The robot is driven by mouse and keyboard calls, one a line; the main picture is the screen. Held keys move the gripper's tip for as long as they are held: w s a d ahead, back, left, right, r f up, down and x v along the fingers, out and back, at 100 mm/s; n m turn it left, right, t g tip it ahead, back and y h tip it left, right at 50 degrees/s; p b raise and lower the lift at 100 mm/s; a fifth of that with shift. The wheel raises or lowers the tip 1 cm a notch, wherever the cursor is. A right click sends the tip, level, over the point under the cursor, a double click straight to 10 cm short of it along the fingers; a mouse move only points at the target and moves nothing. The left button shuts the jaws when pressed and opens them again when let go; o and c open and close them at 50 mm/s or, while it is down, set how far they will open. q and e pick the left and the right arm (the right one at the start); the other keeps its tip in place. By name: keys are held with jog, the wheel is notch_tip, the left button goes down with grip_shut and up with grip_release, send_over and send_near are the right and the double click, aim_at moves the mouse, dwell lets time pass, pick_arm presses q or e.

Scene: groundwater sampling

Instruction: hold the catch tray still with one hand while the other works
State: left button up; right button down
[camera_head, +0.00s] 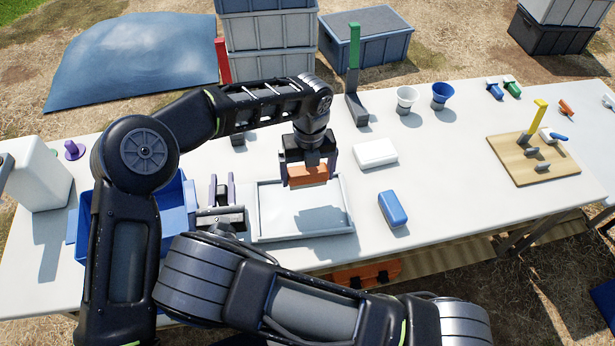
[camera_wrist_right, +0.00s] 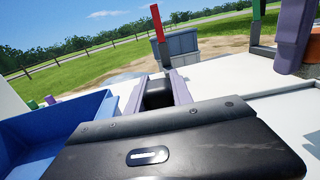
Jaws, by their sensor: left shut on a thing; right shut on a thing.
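The catch tray (camera_head: 303,237), pale and shallow, lies flat on the table.
A blue bin (camera_head: 80,225) stands left of the tray. A white block (camera_head: 375,153) and a blue block (camera_head: 393,208) lie to its right. Red (camera_head: 222,62) and green (camera_head: 353,50) posts stand behind. Cups and a wooden board (camera_head: 520,165) are farther right; table between is clear.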

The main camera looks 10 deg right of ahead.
aim_at(221, 200)
dwell(0.4)
jog(key=c, duration=1)
grip_release()
jog(key=shift+c, duration=0.2)
jog(key=shift+s, duration=0.1)
jog(key=shift+s+a, duration=0.25)
jog(key=shift+s, duration=1.8)
jog(key=shift+s+a, duration=0.2)
jog(key=shift+s, duration=1.8)
jog(key=w, duration=0.8)
jog(key=shift+w+d, duration=0.15)
jog(key=shift+d, duration=0.25)
